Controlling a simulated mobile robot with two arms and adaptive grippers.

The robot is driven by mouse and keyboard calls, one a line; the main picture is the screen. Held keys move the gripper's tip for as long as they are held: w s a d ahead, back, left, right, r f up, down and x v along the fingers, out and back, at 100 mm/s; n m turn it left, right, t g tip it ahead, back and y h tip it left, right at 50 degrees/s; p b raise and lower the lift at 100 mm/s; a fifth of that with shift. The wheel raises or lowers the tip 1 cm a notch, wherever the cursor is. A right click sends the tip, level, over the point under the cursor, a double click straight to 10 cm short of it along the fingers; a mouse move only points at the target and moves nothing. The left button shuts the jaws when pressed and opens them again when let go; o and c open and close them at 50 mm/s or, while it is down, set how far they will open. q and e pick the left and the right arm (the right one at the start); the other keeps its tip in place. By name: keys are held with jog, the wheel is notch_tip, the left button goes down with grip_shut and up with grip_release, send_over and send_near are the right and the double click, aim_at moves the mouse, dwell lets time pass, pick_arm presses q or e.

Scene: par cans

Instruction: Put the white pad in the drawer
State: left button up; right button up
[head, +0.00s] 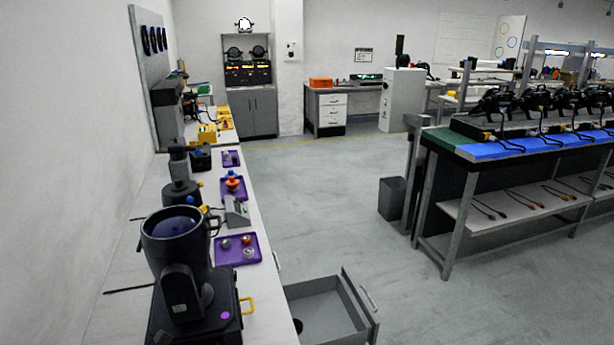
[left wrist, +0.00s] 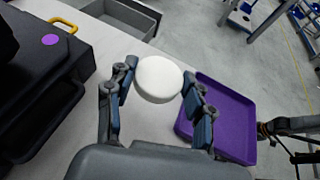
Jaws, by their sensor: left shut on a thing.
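In the left wrist view, my left gripper (left wrist: 159,78) is shut on the round white pad (left wrist: 158,80), with one finger at each side of it. The pad is over the pale bench top, between a black box and a purple tray; its exact height cannot be told. The grey drawer (head: 326,308) is pulled open at the bench's front side in the head view. It also shows at the top of the left wrist view (left wrist: 118,20), beyond the pad. Neither the pad nor my left gripper can be made out in the head view.
A black box (left wrist: 35,85) with a purple dot and yellow handle stands left of the pad. A purple tray (left wrist: 225,115) lies to its right. In the head view, a black par can (head: 180,245) stands on the bench near the drawer.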

pick_arm(q)
jog(key=s+r, duration=0.4)
jog(key=r, duration=0.3)
jog(key=s+a+r, duration=0.1)
jog(key=s+r, duration=0.4)
jog(key=r, duration=0.3)
jog(key=shift+a+n, duration=0.25)
jog(key=shift+n, duration=0.05)
jog(key=shift+r, duration=0.1)
